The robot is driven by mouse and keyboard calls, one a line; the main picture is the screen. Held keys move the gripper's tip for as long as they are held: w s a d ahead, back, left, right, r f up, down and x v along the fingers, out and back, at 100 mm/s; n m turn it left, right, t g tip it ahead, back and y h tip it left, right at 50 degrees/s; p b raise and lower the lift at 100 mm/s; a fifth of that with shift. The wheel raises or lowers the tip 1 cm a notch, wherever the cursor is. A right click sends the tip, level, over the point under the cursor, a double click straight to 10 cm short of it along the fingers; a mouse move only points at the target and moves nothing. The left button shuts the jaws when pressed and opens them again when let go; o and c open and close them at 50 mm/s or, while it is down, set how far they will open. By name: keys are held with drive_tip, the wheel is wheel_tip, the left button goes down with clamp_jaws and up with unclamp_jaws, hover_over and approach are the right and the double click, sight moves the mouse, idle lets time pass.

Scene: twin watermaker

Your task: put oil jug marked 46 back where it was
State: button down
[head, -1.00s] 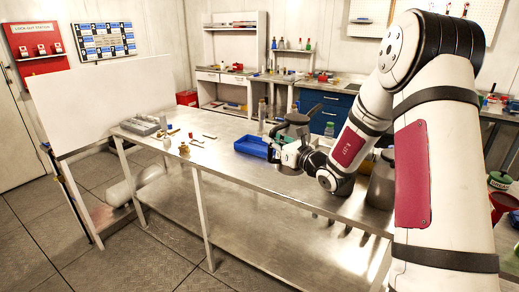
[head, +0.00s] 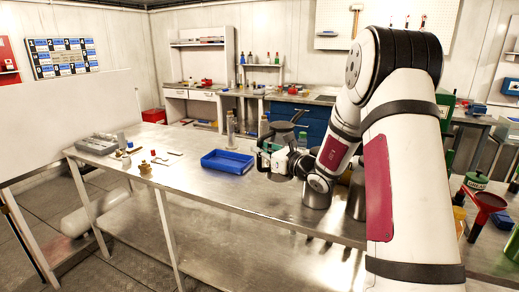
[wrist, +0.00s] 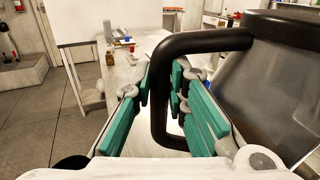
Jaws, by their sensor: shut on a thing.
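My gripper (head: 271,153) is above the steel workbench, its fingers closed around the black handle (wrist: 158,105) of a jug. In the wrist view the jug's grey body (wrist: 290,80) fills the right side. In the head view its dark upper part (head: 283,130) shows behind the fingers, and the rest is hidden. It looks roughly upright. No number on it can be read. Two grey cylindrical containers (head: 316,194) stand on the bench by my arm, partly hidden by it; I cannot tell whether they are jugs.
A blue tray (head: 228,162) lies on the bench left of my gripper. Brass fittings (head: 145,168) and small parts lie further left. Clear bottles (head: 230,128) stand behind the tray. The bench front (head: 215,200) is bare. A red funnel (head: 487,203) and a green container stand at right.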

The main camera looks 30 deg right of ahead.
sight(261, 169)
drive_tip(key=shift+f+b, duration=1.35)
drive_tip(key=shift+f, duration=1.45)
drive_tip(key=shift+f+b, duration=0.4)
drive_tip(key=shift+f, duration=0.15)
drive_tip(key=c, duration=1.6)
unclamp_jaws()
drive_tip(key=shift+o, duration=0.4)
drive_tip(key=shift+f, duration=0.1)
drive_tip(key=shift+s+f, duration=0.1)
drive_tip(key=shift+f, duration=0.1)
drive_tip(key=v, duration=1.1)
drive_tip(key=shift+s+r, duration=0.2)
drive_tip(key=shift+s, duration=0.2)
